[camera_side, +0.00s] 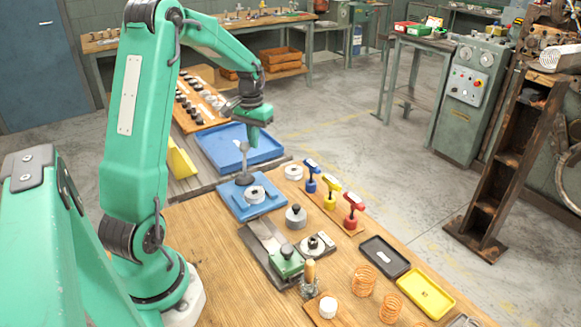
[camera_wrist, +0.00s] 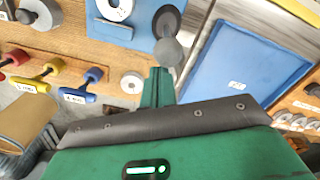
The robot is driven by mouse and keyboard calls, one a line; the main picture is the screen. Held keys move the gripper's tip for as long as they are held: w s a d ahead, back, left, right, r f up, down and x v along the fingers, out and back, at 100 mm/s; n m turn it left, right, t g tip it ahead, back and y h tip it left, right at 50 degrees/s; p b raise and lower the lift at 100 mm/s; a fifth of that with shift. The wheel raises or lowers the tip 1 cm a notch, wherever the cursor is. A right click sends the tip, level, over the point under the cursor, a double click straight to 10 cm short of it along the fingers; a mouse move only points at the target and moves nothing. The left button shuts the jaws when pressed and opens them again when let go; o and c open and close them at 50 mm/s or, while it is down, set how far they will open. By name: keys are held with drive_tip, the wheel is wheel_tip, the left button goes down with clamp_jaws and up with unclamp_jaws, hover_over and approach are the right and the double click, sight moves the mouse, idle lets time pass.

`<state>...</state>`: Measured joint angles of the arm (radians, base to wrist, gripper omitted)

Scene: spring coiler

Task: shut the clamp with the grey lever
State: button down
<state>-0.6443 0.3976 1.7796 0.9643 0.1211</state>
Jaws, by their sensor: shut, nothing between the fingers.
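The grey lever (camera_side: 243,163) stands roughly upright at the back of a blue clamp base (camera_side: 231,205), with its knob at the top. A pale round part (camera_side: 255,194) sits on the base in front of it. In the wrist view the lever's round knob (camera_wrist: 167,51) is just beyond my fingertips, and a white ring-shaped part (camera_wrist: 115,8) shows on the blue base (camera_wrist: 136,36). My gripper (camera_side: 254,145) is shut and empty, pointing down beside the top of the lever. I cannot tell whether it touches the knob.
A blue tray (camera_side: 212,157) lies behind the clamp. Blue, yellow (camera_side: 330,193) and red T-handled tools stand to the right. A grey weight (camera_side: 296,216), a green-blocked fixture (camera_side: 286,263), copper springs (camera_side: 363,280) and a yellow tray (camera_side: 426,293) are nearer the front.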

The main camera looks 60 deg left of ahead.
sight(243, 142)
drive_tip(key=shift+s, duration=0.7)
drive_tip(key=shift+s, duration=0.85)
drive_tip(key=shift+s+f, duration=0.2)
drive_tip(key=shift+s, duration=0.45)
drive_tip(key=shift+w, duration=0.2)
idle(0.4)
drive_tip(key=shift+w, duration=0.4)
